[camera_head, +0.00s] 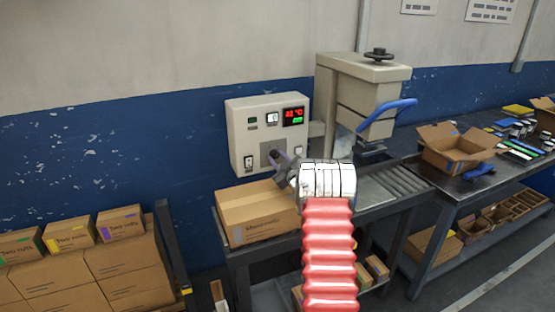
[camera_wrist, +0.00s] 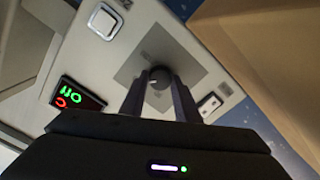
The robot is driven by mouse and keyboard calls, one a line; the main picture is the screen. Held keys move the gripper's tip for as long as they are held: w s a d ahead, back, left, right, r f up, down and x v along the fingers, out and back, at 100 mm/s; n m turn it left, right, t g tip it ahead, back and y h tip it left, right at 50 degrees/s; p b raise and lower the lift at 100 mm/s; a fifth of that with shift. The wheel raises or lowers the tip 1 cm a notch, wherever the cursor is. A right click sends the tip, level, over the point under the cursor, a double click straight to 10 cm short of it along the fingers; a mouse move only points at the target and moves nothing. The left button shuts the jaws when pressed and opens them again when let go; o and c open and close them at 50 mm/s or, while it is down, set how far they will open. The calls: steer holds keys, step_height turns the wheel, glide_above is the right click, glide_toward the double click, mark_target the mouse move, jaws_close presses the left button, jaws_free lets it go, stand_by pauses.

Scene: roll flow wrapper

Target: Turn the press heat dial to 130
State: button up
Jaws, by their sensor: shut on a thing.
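The press heat dial (camera_wrist: 158,75) is a dark round knob with a light pointer mark, on a grey square plate of the control box (camera_head: 240,120). In the head view the dial (camera_head: 273,154) is small and partly covered by my gripper. My gripper (camera_wrist: 159,86) has one finger on each side of the dial and is shut on it. In the head view my gripper (camera_head: 281,158) reaches the box front from the right. The box's display (camera_head: 293,116) shows red digits too small to read surely, above a green field; it also appears tilted in the wrist view (camera_wrist: 78,96).
A white switch (camera_head: 250,162) sits left of the dial. A cardboard box (camera_head: 255,212) stands just below the control box. The press (camera_head: 358,95) with a blue handle (camera_head: 388,113) is to the right. An open carton (camera_head: 455,150) is on the right table.

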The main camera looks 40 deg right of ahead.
steer(key=shift+s+d+f, duration=0.2)
steer(key=shift+f, duration=0.2)
steer(key=o, duration=0.8)
steer(key=shift+c, duration=0.2)
steer(key=shift+o, duration=1.4)
steer(key=shift+w+a+r, duration=0.1)
steer(key=shift+w+r, duration=0.05)
steer(key=shift+r, duration=0.05)
steer(key=v, duration=1.4)
steer(key=shift+w, duration=0.1)
